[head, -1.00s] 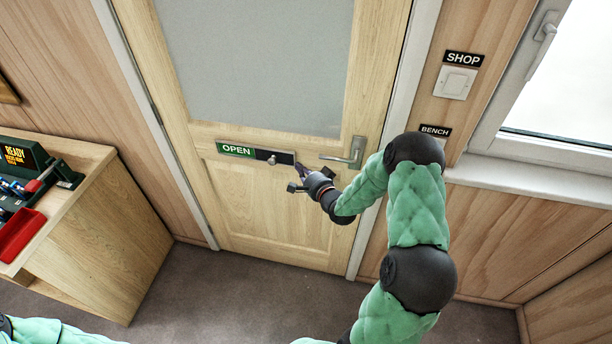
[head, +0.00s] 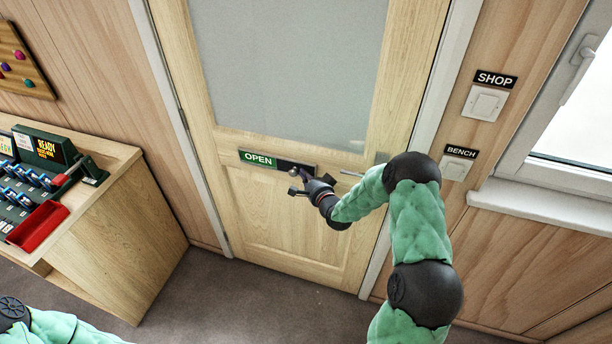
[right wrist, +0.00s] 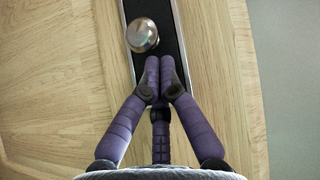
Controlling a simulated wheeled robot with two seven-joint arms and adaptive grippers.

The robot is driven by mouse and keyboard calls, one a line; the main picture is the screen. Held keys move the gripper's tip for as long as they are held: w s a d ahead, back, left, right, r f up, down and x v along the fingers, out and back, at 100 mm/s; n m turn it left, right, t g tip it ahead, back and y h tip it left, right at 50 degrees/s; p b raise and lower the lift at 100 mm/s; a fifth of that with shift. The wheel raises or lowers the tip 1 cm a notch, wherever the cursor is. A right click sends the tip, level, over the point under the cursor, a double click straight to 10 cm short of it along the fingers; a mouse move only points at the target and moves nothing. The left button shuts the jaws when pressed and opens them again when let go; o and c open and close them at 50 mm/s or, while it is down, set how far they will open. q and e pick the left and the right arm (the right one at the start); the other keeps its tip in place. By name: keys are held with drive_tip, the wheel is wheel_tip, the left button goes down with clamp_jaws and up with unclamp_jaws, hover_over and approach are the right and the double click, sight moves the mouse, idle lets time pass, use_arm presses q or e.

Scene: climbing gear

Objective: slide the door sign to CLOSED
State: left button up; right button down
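The door sign (head: 258,159) is a flat strip on the wooden door, with its green part reading OPEN at the left and a dark track at the right. A round metal knob (head: 293,171) sits on the dark track; it also shows in the right wrist view (right wrist: 142,35). My right gripper (head: 304,178) is at the sign's right part, close beside the knob. In the right wrist view its purple fingertips (right wrist: 159,62) are together over the dark track, with the knob just beyond them, not between them. Contact cannot be told. My left gripper is out of view.
A door handle (head: 352,173) is right of the sign, partly behind my right arm. A counter (head: 120,235) with a card terminal and red tray (head: 38,226) stands at the left. SHOP and BENCH switches (head: 485,103) and a window are at the right.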

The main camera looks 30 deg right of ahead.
use_arm(q)
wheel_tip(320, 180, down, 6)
drive_tip(key=b, duration=0.6)
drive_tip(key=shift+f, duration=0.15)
use_arm(e)
drive_tip(key=w+a, duration=0.3)
drive_tip(key=w, duration=0.1)
drive_tip(key=w+a, duration=0.7)
drive_tip(key=shift+w, duration=0.3)
